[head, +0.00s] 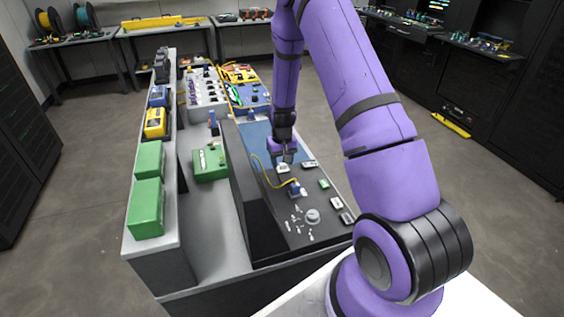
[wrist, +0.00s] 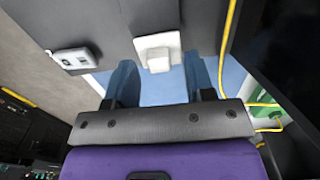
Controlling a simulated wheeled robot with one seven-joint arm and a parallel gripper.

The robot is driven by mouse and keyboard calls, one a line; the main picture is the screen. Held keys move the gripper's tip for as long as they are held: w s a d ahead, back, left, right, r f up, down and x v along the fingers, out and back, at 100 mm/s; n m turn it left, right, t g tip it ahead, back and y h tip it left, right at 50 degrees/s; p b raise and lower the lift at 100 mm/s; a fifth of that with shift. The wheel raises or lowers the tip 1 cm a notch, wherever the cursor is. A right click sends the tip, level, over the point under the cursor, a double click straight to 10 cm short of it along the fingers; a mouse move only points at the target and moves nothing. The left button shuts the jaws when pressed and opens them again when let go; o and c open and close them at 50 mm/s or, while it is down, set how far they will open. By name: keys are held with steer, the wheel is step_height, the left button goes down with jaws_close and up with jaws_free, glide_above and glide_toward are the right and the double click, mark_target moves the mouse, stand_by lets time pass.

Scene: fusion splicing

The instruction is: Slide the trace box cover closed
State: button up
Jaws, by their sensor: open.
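A small white box (wrist: 157,42) with a raised block on its near side, likely the trace box and its cover, lies on the dark bench top. My gripper (wrist: 160,66) is open, with one blue finger on each side of that block. I cannot tell whether the fingers touch it. In the head view my gripper (head: 286,160) points down over the white box (head: 283,169) and partly hides it. How far the cover stands open cannot be made out.
A second white device (wrist: 73,58) lies left of the box in the wrist view. A yellow cable (wrist: 229,30) runs close on the right. In the head view a dark panel (head: 250,190) stands left of the work area, and several small parts (head: 300,225) lie nearer.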

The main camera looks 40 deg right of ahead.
step_height(320, 180, up, 10)
stand_by(0.5)
steer(key=shift+r, duration=0.1)
steer(key=s+a+r+t, duration=0.1)
steer(key=s+a+r, duration=0.2)
steer(key=r, duration=0.5)
steer(key=s+a+r+n+t, duration=0.1)
steer(key=s+a+r, duration=0.25)
steer(key=r, duration=0.35)
steer(key=s+a+r+t, duration=0.15)
steer(key=s+r, duration=0.25)
steer(key=r, duration=0.4)
steer(key=s+a+r, duration=0.2)
steer(key=s+r, duration=0.1)
steer(key=s, duration=0.4)
steer(key=s+a+r+n+t, duration=0.1)
steer(key=s+a+r, duration=0.1)
steer(key=s, duration=0.5)
steer(key=s+a+r+n, duration=0.1)
steer(key=s+a+r, duration=0.1)
steer(key=s+r, duration=0.2)
steer(key=shift+s+t, duration=0.35)
steer(key=shift+s, duration=1.15)
steer(key=shift+a, duration=0.1)
